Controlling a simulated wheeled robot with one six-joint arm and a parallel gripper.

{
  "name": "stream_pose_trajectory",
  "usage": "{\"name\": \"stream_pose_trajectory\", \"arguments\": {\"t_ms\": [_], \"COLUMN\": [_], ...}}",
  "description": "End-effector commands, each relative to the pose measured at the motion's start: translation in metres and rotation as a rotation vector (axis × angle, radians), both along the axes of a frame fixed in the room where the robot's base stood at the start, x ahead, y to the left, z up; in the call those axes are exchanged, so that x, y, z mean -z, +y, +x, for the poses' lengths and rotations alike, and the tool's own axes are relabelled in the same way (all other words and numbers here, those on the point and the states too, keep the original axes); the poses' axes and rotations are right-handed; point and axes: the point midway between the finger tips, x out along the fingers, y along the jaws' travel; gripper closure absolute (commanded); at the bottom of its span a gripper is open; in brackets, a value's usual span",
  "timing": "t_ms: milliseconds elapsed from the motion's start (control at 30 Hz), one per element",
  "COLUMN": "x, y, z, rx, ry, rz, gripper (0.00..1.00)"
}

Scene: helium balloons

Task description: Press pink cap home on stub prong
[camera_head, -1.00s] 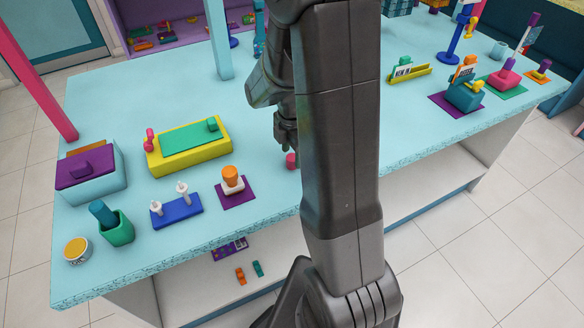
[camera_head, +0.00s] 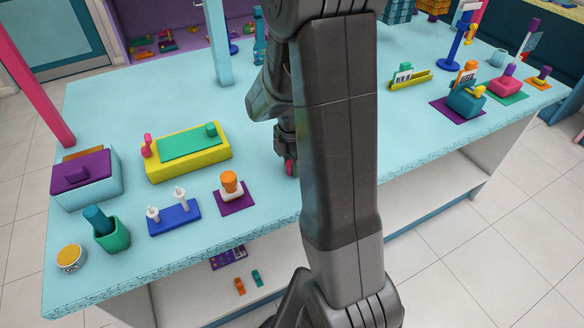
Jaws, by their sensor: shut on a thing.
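The pink cap (camera_head: 290,169) is at the tips of my gripper (camera_head: 287,158), just left of my arm link and low over the table. My gripper is shut on it. The fingers and my arm hide most of the cap, and I cannot tell whether it touches the table. A blue block (camera_head: 174,219) stands to the left with two white prongs, a shorter left one (camera_head: 153,214) and a taller right one (camera_head: 180,197). Both prongs are bare and upright, well apart from my gripper.
An orange-topped white piece (camera_head: 230,185) on a purple mat stands between the blue block and my gripper. A yellow box with a green top (camera_head: 188,150) lies behind. A green cup (camera_head: 111,233) and a round tin (camera_head: 71,257) stand at the left front.

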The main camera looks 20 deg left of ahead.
Motion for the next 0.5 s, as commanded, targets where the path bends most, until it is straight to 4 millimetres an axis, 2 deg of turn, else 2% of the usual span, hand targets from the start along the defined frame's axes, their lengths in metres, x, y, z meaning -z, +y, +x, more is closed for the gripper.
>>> {"name": "stream_pose_trajectory", "arguments": {"t_ms": [500], "x": [-0.014], "y": [0.000], "z": [0.000], "rx": [0.000], "ry": [-0.001], "rz": [0.001], "gripper": [0.94]}}
